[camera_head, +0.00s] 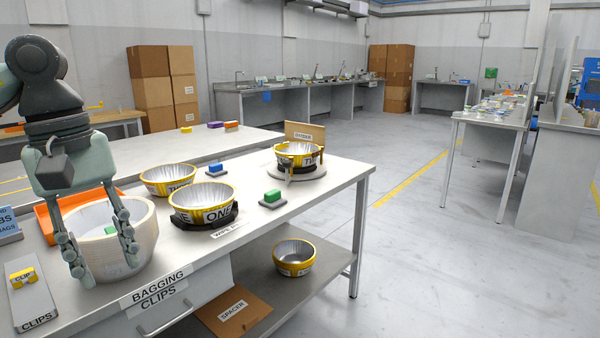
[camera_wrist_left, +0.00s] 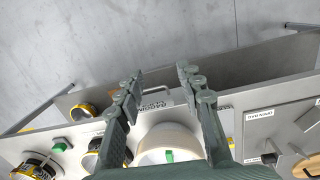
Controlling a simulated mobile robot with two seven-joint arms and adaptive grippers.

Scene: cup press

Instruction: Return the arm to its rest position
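My left gripper (camera_head: 108,272) hangs at the left in the head view, fingers pointing down. Its fingers are spread apart, with nothing seen between the tips. They overlap the large whitish bowl (camera_head: 147,240) in the picture; I cannot tell whether they touch it. The bowl holds a green block (camera_head: 110,230) and is partly hidden by the fingers. In the left wrist view the open gripper (camera_wrist_left: 160,75) shows with the bowl (camera_wrist_left: 182,131) beyond its fingers. My right gripper is in neither view.
Yellow-banded bowls (camera_head: 169,180) stand on the table (camera_head: 330,182), one on a dark ring (camera_head: 230,220), another on a round stand (camera_head: 318,173). An orange tray (camera_head: 45,222) is behind the gripper; a clips board (camera_head: 32,300) lies at left. Another bowl (camera_head: 294,262) sits on the lower shelf.

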